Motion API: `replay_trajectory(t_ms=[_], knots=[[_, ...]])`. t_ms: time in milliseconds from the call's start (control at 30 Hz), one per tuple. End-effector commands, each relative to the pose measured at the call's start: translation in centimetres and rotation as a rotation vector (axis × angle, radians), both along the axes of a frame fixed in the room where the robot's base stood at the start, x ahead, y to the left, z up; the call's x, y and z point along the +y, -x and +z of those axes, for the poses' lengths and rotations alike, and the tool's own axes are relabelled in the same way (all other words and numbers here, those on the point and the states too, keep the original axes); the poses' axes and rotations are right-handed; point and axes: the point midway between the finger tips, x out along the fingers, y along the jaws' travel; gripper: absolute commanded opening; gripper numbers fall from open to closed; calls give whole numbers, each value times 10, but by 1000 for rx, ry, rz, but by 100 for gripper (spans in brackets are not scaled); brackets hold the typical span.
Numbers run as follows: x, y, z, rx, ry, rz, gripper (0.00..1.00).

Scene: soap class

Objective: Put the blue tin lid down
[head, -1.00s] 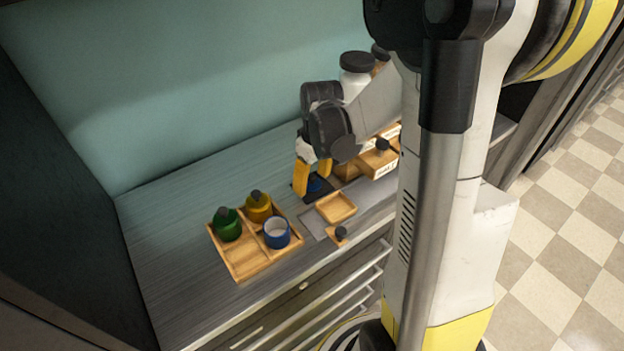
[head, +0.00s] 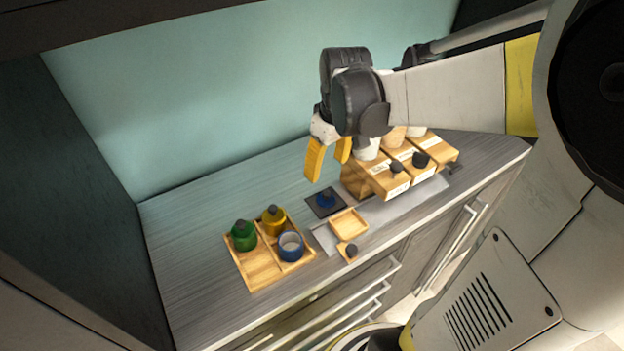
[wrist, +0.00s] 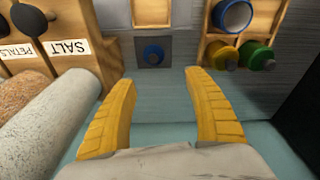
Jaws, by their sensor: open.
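The blue tin lid (head: 326,199) lies on a small dark square mat (head: 313,207) on the counter, knob up. It also shows in the wrist view (wrist: 153,54), ahead of my fingers. My gripper (head: 328,162) is open and empty, raised above and behind the mat, with clear space between its yellow fingers and the lid. The blue tin (head: 291,247) stands without its lid in the wooden tray (head: 252,272), with pale contents inside.
A green tin (head: 243,236) and a yellow tin (head: 273,220) stand lidded in the tray. A shallow wooden dish (head: 349,223) and a small knobbed wooden piece (head: 347,252) sit near the mat. Labelled wooden boxes (head: 388,180) stand right. The back left counter is clear.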

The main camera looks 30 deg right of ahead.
Motion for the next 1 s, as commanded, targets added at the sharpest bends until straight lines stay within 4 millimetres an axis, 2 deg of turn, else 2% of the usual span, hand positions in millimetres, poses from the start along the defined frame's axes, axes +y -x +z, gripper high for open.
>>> replay_trajectory(t_ms=[200, 400, 600, 900, 1000], knots=[[62, 40, 37, -197, 13, -80, 61], [102, 74, 50, -371, -32, -151, 61], [117, 88, 51, -454, -70, -183, 61], [118, 89, 51, -463, -76, -189, 61], [118, 89, 45, -463, -76, -189, 61]])
